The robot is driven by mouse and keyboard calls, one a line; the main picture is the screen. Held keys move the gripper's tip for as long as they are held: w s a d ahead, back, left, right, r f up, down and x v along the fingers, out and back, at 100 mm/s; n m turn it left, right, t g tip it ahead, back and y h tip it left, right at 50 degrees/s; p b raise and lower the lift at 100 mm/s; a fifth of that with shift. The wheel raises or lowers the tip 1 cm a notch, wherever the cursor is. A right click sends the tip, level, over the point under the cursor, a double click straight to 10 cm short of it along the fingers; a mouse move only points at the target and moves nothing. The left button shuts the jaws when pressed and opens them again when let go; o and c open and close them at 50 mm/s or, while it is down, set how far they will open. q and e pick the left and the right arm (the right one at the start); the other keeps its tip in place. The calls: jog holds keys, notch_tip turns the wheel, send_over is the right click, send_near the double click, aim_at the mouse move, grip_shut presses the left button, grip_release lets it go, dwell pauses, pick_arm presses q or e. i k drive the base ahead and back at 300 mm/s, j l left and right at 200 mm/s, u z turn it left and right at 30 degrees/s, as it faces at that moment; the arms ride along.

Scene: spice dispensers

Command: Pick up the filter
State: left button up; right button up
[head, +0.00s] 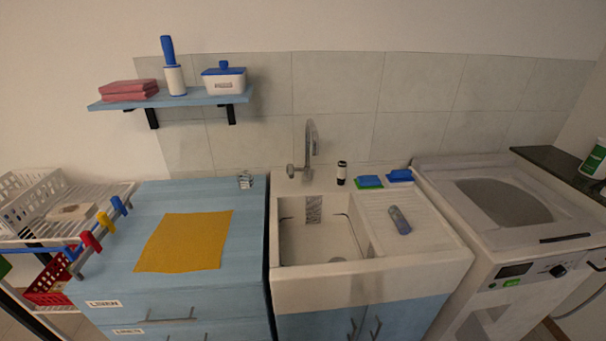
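No object here is clearly recognisable as the filter. One candidate is a small grey, speckled, mesh-like panel (313,208) at the back wall inside the white sink (370,283). Another is a small blue-grey oblong object (400,220) lying on the ribbed drainboard right of the basin. I cannot tell which, if either, is the filter. Neither of my grippers shows in the head view.
A faucet (310,140), dark-and-white bottle (342,173) and blue-green sponges (369,182) stand behind the basin. A yellow cloth (185,242) lies on the blue counter (250,235). A washing machine (535,250) stands right; a drying rack (98,232) stands left.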

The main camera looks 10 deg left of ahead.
aim_at(401, 225)
jog(key=l+z, duration=0.1)
jog(key=l, duration=0.35)
jog(key=i+l+z, duration=0.1)
jog(key=l, duration=0.3)
jog(key=i+l+z, duration=0.1)
jog(key=l, duration=0.35)
jog(key=i+l+z, duration=0.1)
jog(key=l, duration=0.3)
